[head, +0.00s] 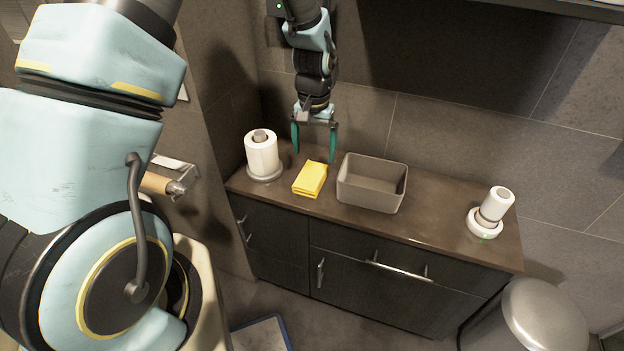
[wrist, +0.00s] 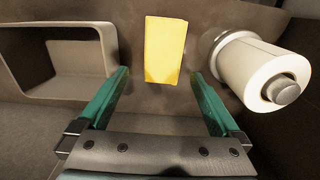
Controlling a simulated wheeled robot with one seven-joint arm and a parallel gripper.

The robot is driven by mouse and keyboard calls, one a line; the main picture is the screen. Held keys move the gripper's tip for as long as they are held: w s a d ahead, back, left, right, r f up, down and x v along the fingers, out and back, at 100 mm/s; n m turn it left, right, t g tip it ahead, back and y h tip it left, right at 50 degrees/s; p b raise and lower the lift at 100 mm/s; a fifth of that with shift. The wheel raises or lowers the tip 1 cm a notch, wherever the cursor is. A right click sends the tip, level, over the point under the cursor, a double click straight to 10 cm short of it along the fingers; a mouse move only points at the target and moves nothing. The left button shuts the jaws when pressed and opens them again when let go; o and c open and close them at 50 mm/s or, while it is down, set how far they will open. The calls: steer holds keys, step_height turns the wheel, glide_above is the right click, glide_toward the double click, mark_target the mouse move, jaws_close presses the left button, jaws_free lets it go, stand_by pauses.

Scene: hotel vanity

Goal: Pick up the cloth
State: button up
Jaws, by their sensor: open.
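A folded yellow cloth (head: 310,179) lies on the brown vanity top (head: 432,230), between a paper roll and a grey bin. It also shows in the wrist view (wrist: 165,49), ahead of the fingertips and about midway between them. My gripper (head: 315,157) has green fingers pointing down and is above the counter, close to the cloth on its far side. In the wrist view my gripper (wrist: 159,75) is open wide, with nothing between its fingers. The cloth is fully visible and not touched.
A white paper roll (head: 261,152) on a holder stands left of the cloth. An open grey bin (head: 372,189) stands right of it. A second white roll (head: 495,203) on a round base is at the counter's right end. Free counter lies between bin and second roll.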

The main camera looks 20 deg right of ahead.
mark_target(312, 175)
steer(key=shift+a+f+p, duration=0.15)
steer(key=shift+f+p, duration=0.15)
steer(key=shift+f, duration=1.7)
steer(key=shift+a+f+p, duration=0.15)
steer(key=shift+f+p, duration=0.15)
steer(key=shift+f, duration=1.65)
steer(key=c, duration=1.3)
step_height(312, 175, up, 10)
steer(key=shift+r+b, duration=0.1)
steer(key=shift+b, duration=0.4)
steer(key=o, duration=0.9)
steer(key=c, duration=0.6)
steer(key=shift+s, duration=0.1)
